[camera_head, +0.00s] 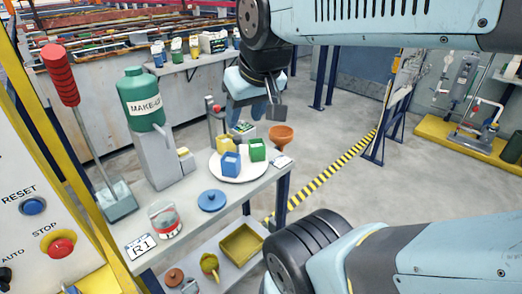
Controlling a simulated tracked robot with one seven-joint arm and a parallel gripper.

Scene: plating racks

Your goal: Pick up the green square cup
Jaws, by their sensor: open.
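The green square cup (257,150) stands on a round white plate (238,176) on the grey shelf table, at the plate's right side. A blue square cup (231,164) and a yellow square cup (225,145) stand on the same plate, to its left. My gripper (262,116) hangs above and behind the plate, higher in the picture than the green cup and apart from it. Its jaws are open and hold nothing that I can see. My arm reaches in from the upper right.
An orange funnel (281,136) stands right of the cups. A green MAKE-UP bottle (142,99) on a grey block is at the left. A blue lid (212,200) and a glass jar (165,219) stand in front. A yellow tray (240,243) is on the lower shelf.

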